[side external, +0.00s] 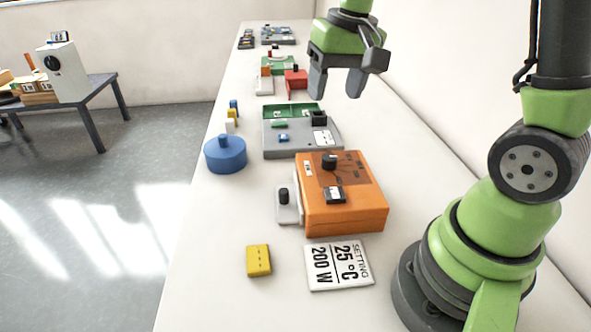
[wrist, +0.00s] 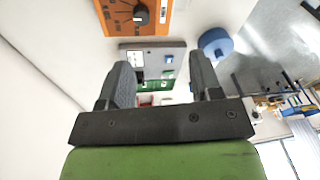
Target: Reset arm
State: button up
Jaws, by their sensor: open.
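My gripper (side external: 336,86) hangs above the far part of the long white table, fingers pointing down. It is open and empty, with its two dark fingers apart. In the wrist view my gripper (wrist: 162,84) shows the grey and green boxes beyond and between its fingers. It touches nothing that I can see. The task names no object other than the arm.
Below stand an orange box (side external: 347,209) with a knob, a grey box (side external: 292,147), a blue round container (side external: 225,155), a yellow block (side external: 258,260) and a white setting card (side external: 338,265). More devices line the far end (side external: 277,34). The table's near-left part is clear.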

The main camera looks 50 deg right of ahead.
jog(key=s+a+r+n+t+y, duration=0.2)
jog(key=s+a+r+t, duration=0.3)
jog(key=s, duration=0.7)
jog(key=a+r, duration=0.2)
jog(key=a, duration=0.1)
jog(key=shift+s+r, duration=0.25)
jog(key=shift+s, duration=0.1)
dwell(0.6)
